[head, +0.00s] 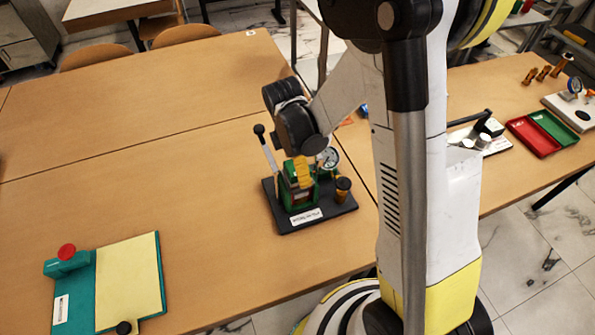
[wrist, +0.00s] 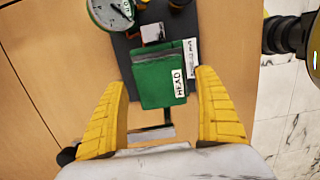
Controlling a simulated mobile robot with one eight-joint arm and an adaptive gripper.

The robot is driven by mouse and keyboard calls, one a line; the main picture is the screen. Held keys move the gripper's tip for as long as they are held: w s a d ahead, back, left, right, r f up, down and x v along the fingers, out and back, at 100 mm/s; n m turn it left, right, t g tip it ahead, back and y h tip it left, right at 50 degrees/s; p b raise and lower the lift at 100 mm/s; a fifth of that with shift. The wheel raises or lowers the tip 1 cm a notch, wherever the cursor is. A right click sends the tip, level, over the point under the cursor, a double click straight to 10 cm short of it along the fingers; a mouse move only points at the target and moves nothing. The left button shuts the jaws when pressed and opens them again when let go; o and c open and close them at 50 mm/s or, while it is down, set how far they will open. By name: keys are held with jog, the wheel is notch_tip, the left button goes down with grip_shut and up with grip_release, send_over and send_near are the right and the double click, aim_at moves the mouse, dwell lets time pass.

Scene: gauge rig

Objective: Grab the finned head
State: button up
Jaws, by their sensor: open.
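The finned head, a green block labelled HEAD (wrist: 160,82), shows in the wrist view on the dark base plate (wrist: 120,48) of the rig. My gripper (wrist: 164,78) is open, with one yellow finger on each side of the block and visible gaps between. Nothing is held. In the head view my gripper (head: 302,172) is over the rig and hides part of its green body. The base plate (head: 283,224) rests on the wooden table. A round gauge (head: 329,158) stands behind the gripper and also shows in the wrist view (wrist: 108,12).
A lever with a black knob (head: 259,130) rises left of the rig. A green fixture with a cream panel (head: 128,280) lies at front left. Red (head: 533,138) and green trays lie on the right table. The left table is mostly clear.

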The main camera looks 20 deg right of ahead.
jog(key=shift+f, duration=0.1)
jog(key=c, duration=1.4)
